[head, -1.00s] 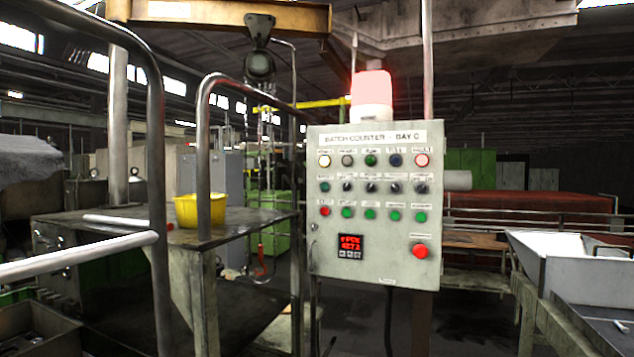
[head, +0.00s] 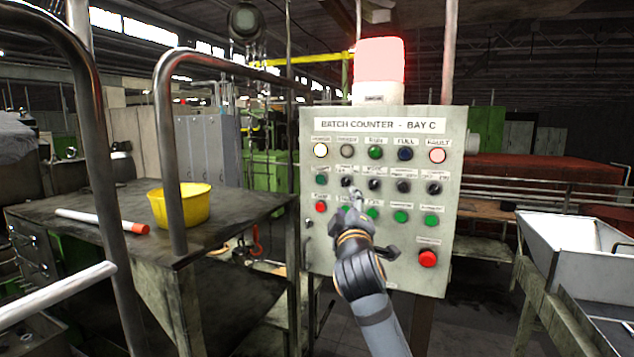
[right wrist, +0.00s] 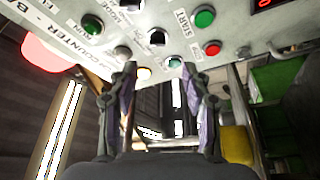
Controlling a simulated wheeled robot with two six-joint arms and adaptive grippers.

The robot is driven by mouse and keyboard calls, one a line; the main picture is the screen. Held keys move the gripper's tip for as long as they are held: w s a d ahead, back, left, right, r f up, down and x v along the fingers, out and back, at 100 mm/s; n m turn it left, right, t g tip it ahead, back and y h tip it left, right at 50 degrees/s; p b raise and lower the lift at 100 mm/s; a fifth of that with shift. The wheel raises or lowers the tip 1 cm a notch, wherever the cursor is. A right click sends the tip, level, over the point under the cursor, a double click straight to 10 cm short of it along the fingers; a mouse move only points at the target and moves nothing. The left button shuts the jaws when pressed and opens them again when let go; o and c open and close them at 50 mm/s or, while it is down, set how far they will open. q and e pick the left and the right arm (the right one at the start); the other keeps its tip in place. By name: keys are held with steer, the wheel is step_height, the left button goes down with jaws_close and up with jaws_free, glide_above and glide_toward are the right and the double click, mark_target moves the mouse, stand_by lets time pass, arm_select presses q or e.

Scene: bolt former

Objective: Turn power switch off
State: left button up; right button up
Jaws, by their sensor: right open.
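The grey control panel (head: 312,262), headed "BATCH COUNTER - BAY C", faces me. Below a row of lamps is a row with a green button (head: 321,180) and several black knobs, including one at the right end (head: 434,188). Their small labels are hard to read, so I cannot tell which is the power switch. The leftmost lamp (head: 320,150) glows pale yellow. My right gripper (head: 370,222) is open and empty in front of the panel's lower middle, hiding part of it. In the right wrist view a black knob (right wrist: 157,37) shows beyond the fingers. My left gripper is out of view.
A red beacon (head: 379,62) glows above the panel. A red button (head: 428,258) sits at its lower right. Metal handrails (head: 166,150) and a dark bench (head: 110,222) with a yellow tub (head: 180,205) stand left. A white tray (head: 560,240) is at right.

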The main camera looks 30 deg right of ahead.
mark_target(345, 183)
steer(key=shift+r, duration=0.3)
steer(key=p+x, duration=0.5)
steer(key=x, duration=0.4)
steer(key=shift+d+r, duration=0.1)
steer(key=shift+r, duration=0.05)
steer(key=shift+w+d, duration=0.15)
steer(key=shift+w, duration=0.3)
steer(key=shift+c, duration=0.2)
jaws_close()
